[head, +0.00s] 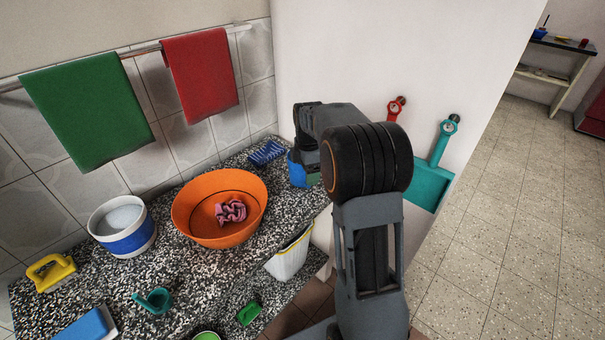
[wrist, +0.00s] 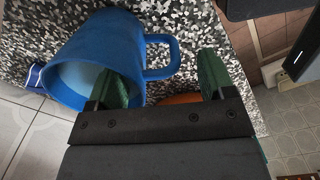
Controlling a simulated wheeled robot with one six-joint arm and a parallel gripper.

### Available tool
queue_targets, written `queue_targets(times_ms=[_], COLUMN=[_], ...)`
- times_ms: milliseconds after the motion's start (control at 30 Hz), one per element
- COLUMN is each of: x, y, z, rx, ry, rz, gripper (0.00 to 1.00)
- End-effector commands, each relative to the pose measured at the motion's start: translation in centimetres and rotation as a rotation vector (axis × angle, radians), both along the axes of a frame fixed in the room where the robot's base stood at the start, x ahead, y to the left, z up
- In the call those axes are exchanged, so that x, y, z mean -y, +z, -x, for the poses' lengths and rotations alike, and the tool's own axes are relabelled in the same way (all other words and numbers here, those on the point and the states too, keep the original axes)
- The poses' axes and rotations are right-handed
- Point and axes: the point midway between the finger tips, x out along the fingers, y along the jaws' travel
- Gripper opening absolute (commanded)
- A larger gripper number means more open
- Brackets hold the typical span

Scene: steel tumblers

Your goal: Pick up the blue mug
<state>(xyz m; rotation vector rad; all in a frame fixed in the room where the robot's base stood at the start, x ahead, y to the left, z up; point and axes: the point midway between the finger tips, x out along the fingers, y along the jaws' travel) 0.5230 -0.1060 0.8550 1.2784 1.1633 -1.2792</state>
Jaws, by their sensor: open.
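The blue mug (wrist: 100,45) stands on the speckled counter, with its pale inside and its handle (wrist: 172,55) showing in the wrist view. My gripper (wrist: 163,65) is open over the mug. Its green fingers are on either side of the handle region, the left one overlapping the mug's opening and the right one beyond the handle. I cannot tell whether either finger touches the mug. In the head view the mug (head: 297,172) is at the counter's far end, partly hidden by my arm and gripper.
An orange bowl (head: 190,222) with a pink cloth (head: 231,211) and a blue-white pot (head: 128,243) stand left of the mug. A blue striped item (head: 267,153) lies just behind it. The white wall (head: 340,60) is close beyond. A white bin (head: 288,262) is below the counter edge.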

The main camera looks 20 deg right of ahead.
Motion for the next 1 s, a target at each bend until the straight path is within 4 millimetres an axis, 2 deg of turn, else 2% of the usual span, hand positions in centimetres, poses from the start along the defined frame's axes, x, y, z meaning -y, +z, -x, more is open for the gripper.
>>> queue_targets(times_ms=[133, 433, 1000], x=[0.0, 0.0, 0.01], y=[-1.45, -1.68, -1.65], z=[0.01, -0.01, 0.0], rx=[-0.002, 0.0, 0.0], ry=[0.0, 0.0, -0.001], rz=[0.0, 0.0, 0.0], gripper=[0.76, 0.76, 0.22])
